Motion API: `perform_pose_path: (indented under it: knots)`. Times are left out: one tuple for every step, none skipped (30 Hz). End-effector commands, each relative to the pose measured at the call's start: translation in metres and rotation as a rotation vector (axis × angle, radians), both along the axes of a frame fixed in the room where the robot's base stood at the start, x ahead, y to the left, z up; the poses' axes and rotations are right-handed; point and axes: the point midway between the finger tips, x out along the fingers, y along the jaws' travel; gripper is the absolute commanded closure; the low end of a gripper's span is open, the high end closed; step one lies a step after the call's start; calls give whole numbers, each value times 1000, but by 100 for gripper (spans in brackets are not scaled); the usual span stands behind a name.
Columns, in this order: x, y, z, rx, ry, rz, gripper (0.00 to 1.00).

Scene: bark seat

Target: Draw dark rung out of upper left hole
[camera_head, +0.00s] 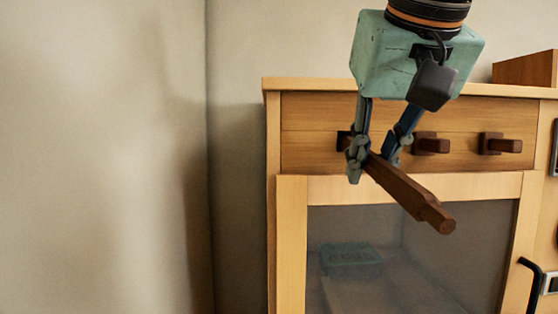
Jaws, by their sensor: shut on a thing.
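My gripper (375,158) is shut on a long dark brown rung (408,193), with one finger on each side of its rear part. The dark upper left hole (343,141) shows in the wooden panel (310,123), just left of my left finger. The fingers cover the rung's rear end, so I cannot tell whether any of it is still inside the hole.
Two shorter dark pegs (432,145) (502,145) stick out of the panel to the right. Below is a framed glass door (420,260) with a greenish box (350,259) behind it. A black handle (532,285) is at lower right. The left side is open before a plain wall.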

Motion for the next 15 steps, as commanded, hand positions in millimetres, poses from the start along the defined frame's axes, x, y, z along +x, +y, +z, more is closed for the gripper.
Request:
perform_pose_path:
  knots:
    - [-1, 0, 0, 0, -1, 0, 100]
    - [-1, 0, 0, 0, -1, 0, 100]
    - [-2, 0, 0, 0, -2, 0, 100]
    - [-4, 0, 0, 0, -2, 0, 100]
    - [-5, 0, 0, 0, -2, 0, 100]
    - [-7, 0, 0, 1, -2, -1, 100]
    - [-9, 0, 0, 1, -2, -1, 100]
    - [-11, 0, 0, 1, -2, -1, 100]
    - [-13, 0, 0, 1, -2, -1, 100]
    - [-14, 0, 0, 1, -2, -1, 100]
    - [-15, 0, 0, 1, -2, -1, 100]
    - [-17, 0, 0, 1, -2, -1, 100]
    - [-19, 0, 0, 1, -2, -1, 100]
    - [-20, 0, 0, 1, -2, -1, 100]
    - [-22, 0, 0, 1, -2, -1, 100]
